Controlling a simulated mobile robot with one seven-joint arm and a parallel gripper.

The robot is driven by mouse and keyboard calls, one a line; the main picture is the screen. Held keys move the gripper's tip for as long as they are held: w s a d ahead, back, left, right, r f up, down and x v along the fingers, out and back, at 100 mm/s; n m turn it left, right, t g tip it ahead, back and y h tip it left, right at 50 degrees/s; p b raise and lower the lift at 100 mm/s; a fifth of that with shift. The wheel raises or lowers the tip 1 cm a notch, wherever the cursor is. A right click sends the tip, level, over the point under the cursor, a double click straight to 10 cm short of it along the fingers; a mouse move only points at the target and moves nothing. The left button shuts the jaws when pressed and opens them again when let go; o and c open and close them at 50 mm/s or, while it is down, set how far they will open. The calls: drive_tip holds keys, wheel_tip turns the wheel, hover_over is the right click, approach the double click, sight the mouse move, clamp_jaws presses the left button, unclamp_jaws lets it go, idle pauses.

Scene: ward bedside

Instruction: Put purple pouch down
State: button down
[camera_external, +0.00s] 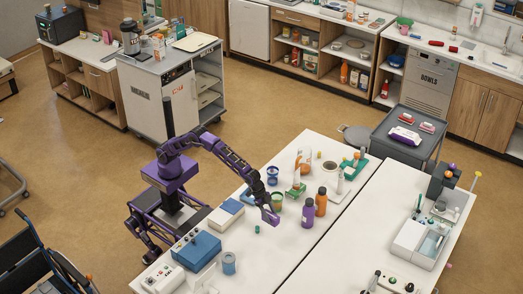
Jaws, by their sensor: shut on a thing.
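My gripper (267,205) is over the near white table, reached out from my arm at the left. It is shut on a small purple shape at its tip, which looks like the purple pouch (272,216). The jaws hide part of it, and its outline is hard to tell from my purple arm. The pouch is low, close to the tabletop; I cannot tell whether it touches it.
A small green item (257,229) lies in front. The white tabletop (275,255) in front is clear. A grey cart (408,149) stands behind.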

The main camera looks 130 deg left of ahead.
drive_tip(key=shift+a, duration=0.55)
drive_tip(key=shift+s+a+f+n, duration=0.1)
drive_tip(key=shift+a+f+n, duration=0.05)
drive_tip(key=shift+f+n, duration=0.2)
wheel_tip(320, 180, down, 9)
drive_tip(key=shift+b, duration=0.7)
drive_tip(key=shift+f, duration=0.2)
drive_tip(key=shift+c, duration=1.4)
unclamp_jaws()
drive_tip(key=shift+r, duration=0.1)
